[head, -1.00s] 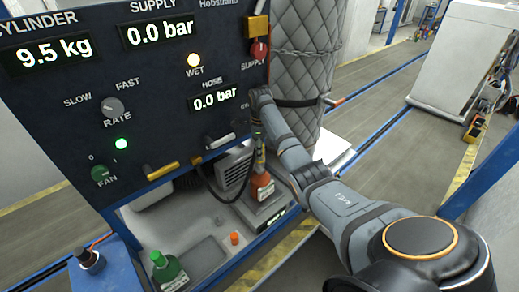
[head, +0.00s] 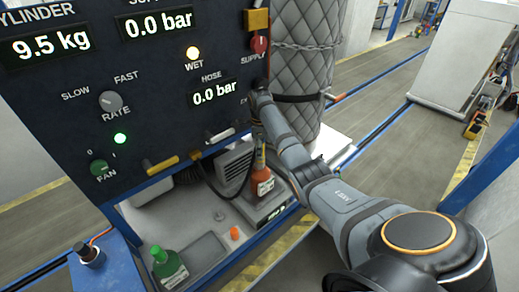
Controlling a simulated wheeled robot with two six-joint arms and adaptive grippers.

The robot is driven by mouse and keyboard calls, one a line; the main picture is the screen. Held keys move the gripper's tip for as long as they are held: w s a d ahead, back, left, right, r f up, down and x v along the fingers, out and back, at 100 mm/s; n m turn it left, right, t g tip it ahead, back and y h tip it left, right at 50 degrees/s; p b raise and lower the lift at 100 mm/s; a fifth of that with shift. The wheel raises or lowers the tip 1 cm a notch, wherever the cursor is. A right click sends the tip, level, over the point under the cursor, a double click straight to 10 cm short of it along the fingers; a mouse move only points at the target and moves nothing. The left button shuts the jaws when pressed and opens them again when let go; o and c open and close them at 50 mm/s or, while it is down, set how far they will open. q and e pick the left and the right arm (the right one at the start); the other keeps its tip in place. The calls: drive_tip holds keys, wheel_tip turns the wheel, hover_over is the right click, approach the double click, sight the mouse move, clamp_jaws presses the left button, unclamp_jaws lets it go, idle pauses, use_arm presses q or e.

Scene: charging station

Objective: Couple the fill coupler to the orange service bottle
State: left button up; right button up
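The orange service bottle (head: 262,184) stands upright with a white label on a grey scale-like block in the lower bay of the panel. A fill coupler (head: 259,157) with a yellowish part is at the bottle's neck, and a black hose (head: 226,194) loops toward it from the left. I cannot tell whether the coupler is seated or only close above the neck. My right gripper (head: 256,127) is small and dark above the coupler, against the panel; its fingers cannot be made out. My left gripper is not in view.
A green bottle (head: 168,267), a grey tray (head: 201,259) and a small orange cap (head: 234,233) are on the bay floor.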

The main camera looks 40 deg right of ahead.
drive_tip(key=o, duration=0.5)
drive_tip(key=shift+r, duration=0.1)
drive_tip(key=shift+c, duration=0.2)
wheel_tip(320, 180, up, 8)
drive_tip(key=shift+f, duration=0.25)
idle(0.3)
